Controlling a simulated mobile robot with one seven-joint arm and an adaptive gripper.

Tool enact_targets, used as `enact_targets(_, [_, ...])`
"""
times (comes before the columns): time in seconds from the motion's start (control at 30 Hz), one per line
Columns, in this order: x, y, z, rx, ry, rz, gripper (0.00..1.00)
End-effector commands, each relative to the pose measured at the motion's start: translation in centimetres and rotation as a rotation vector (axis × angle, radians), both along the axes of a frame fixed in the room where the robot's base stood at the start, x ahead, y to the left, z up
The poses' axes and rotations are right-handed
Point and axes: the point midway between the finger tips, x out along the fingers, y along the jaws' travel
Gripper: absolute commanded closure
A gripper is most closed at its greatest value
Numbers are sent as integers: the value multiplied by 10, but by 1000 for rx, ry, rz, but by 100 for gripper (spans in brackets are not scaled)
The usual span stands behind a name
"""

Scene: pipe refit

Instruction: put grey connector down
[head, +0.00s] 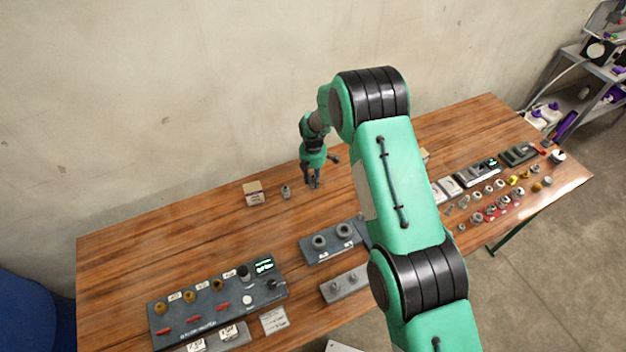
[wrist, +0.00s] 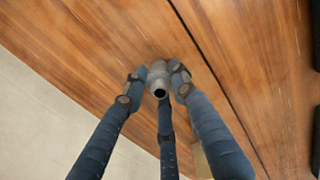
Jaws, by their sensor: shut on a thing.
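My gripper (head: 313,184) is low over the back part of the wooden table. In the wrist view (wrist: 160,85) its three dark fingers are closed around a grey connector (wrist: 158,75), a short round piece with a dark open bore facing the camera. I cannot tell whether the connector touches the table. In the head view the held piece is not clearly seen between the fingers. A similar small grey fitting (head: 286,191) stands on the table just left of my gripper.
A small tan box (head: 254,194) stands left of the grey fitting. A grey block with two round fittings (head: 331,241) and a smaller block (head: 345,284) lie nearer. A control panel (head: 217,302) is front left. Several small parts fill the right end. Bare wood (head: 190,230) lies left.

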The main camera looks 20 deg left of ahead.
Motion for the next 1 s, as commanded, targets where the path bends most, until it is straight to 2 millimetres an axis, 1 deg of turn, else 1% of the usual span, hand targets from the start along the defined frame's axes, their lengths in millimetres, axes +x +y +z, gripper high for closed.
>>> enact_targets(0.27, [0, 0, -1, 0, 0, 0, 99])
enact_targets(0.43, [0, 0, -4, 0, 0, 0, 99])
enact_targets(0.47, [0, 0, -4, 0, 0, 0, 68])
enact_targets(0.5, [0, 0, -3, 0, 0, 0, 60])
enact_targets(0.53, [0, 0, -3, 0, 0, 0, 55])
enact_targets(0.87, [0, 0, -3, 0, 0, 0, 55])
enact_targets(1.0, [0, 0, 1, 0, 0, 0, 55])
